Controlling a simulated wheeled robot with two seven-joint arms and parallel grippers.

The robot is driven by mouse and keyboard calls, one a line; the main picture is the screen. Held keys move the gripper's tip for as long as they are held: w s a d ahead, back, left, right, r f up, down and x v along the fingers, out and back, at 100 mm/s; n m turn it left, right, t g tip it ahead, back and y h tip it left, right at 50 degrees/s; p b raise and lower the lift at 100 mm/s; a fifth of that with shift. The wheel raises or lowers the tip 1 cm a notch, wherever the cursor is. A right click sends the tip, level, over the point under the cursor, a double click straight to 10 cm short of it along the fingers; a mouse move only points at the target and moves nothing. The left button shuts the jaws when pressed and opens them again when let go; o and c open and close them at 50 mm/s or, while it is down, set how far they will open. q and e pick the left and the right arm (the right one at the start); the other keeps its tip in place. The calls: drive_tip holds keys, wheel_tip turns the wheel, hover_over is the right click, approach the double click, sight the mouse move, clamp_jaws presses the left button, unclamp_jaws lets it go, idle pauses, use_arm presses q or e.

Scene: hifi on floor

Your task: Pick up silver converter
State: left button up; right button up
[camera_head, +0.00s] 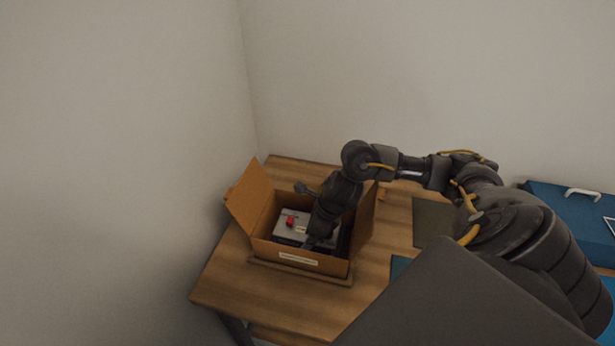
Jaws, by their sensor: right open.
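A silver converter (287,234), a box with a red knob on its top, sits inside an open cardboard box (299,262) on the wooden table. My right arm comes in from the right, and my right gripper (312,240) points down into the cardboard box. The gripper is open, over the right part of the converter. It hides part of the converter and the box's inside. I cannot tell whether the fingers touch the converter. My left gripper is not in view.
The box's flaps stand up at left and right, close to my right arm. A dark mat (430,222) lies on the table to the right. A blue case (560,203) with a light handle is at the far right. Walls are behind and left; the table front (262,308) is clear.

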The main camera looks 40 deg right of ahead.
drive_tip(key=shift+f, duration=0.25)
drive_tip(key=shift+w+r, duration=0.1)
drive_tip(key=shift+w, duration=0.05)
drive_tip(key=c, duration=1.5)
wheel_tip(320, 180, up, 10)
drive_tip(key=shift+r+p, duration=0.1)
drive_tip(key=shift+p, duration=0.3)
